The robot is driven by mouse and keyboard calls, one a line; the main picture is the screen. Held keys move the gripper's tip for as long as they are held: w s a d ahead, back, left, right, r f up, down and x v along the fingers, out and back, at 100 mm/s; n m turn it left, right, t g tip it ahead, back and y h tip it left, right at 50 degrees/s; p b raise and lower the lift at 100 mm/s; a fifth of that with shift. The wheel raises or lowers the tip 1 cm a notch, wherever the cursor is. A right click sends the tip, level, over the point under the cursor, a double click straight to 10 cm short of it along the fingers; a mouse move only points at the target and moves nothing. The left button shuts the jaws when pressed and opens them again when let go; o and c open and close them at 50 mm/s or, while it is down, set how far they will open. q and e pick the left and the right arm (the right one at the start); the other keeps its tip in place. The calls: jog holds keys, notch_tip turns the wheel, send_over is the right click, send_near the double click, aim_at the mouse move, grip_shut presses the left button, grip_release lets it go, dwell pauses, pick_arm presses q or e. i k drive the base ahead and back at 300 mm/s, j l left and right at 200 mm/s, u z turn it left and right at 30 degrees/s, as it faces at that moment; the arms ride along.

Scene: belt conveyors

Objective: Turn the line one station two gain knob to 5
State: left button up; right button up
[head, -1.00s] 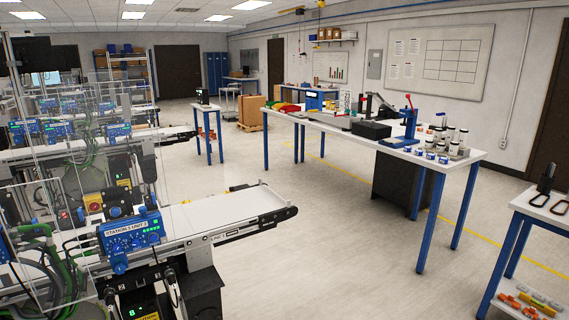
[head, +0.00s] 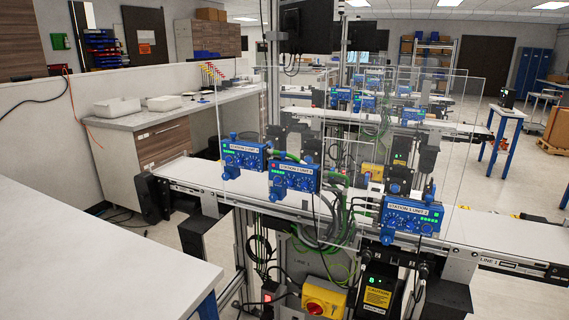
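Three blue control units with knobs and green lights are mounted along the nearest conveyor: a left unit (head: 244,157), a middle unit (head: 293,174) and a right unit (head: 410,216). Each has a white label strip starting with "STATION"; the numbers are too small to read surely. The conveyor frame at right bears a "LINE 1" label (head: 490,262). The gain knob and its setting cannot be made out. A clear panel (head: 455,130) stands around the units. Neither of my grippers is in view.
A white table (head: 90,255) fills the lower left. A yellow and red switch box (head: 324,298) and a caution-labelled box (head: 377,298) sit below the conveyor (head: 187,171). More conveyors stand behind. Open floor shows at far right.

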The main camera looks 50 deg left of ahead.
aim_at(305, 185)
jog(key=u, duration=1.55)
